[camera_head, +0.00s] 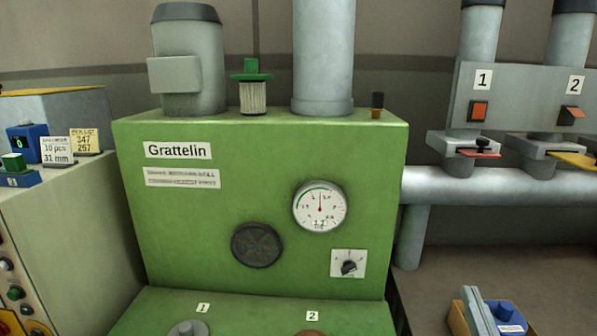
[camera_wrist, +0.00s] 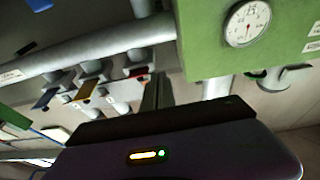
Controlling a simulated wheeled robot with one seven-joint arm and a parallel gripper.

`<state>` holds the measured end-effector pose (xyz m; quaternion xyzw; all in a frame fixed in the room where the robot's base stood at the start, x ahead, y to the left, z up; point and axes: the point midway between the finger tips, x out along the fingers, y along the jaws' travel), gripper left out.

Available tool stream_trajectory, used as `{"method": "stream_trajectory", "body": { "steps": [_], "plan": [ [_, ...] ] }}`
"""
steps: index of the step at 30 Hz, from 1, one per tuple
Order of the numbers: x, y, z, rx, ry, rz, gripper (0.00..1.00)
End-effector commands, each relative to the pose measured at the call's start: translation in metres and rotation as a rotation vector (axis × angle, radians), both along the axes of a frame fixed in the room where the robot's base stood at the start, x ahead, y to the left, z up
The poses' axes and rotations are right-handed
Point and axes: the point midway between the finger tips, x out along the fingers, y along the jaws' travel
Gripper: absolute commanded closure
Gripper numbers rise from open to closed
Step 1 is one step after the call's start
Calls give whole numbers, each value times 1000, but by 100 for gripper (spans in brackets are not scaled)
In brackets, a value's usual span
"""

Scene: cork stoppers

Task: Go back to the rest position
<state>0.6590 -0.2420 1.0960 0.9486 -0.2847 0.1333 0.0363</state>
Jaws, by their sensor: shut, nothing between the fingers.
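My gripper (camera_wrist: 158,92) shows only in the wrist view, as two dark fingers close together past the dark housing with an orange and a green light. It is shut and empty, with nothing held between the fingers. It is not seen in the head view. The wrist picture is tilted. The green Grattelin machine (camera_head: 270,270) fills the middle of the head view, and part of it shows at the upper right of the wrist view (camera_wrist: 200,50). No contact between the fingers and anything shows.
The machine bears a round gauge (camera_head: 320,207), a knob (camera_head: 349,267) and a green-capped filter (camera_head: 252,95). Grey pipes (camera_head: 440,185) with numbered slide gates stand right. A cabinet (camera_head: 70,210) with a blue scale (camera_head: 27,143) and cards stands left. A blue item (camera_head: 508,316) lies lower right.

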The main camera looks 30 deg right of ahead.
Motion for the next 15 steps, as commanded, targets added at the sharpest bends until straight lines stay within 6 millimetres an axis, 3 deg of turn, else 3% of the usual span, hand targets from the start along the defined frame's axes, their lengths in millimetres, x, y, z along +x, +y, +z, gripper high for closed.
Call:
{"method": "stream_trajectory", "body": {
  "steps": [3, 8, 15],
  "plan": [
    [-16, 46, -29, 43, 27, 70, 100],
    [-44, 101, -58, 85, 77, 166, 100],
    [-98, 174, -96, 119, 218, 326, 100]
  ]
}}
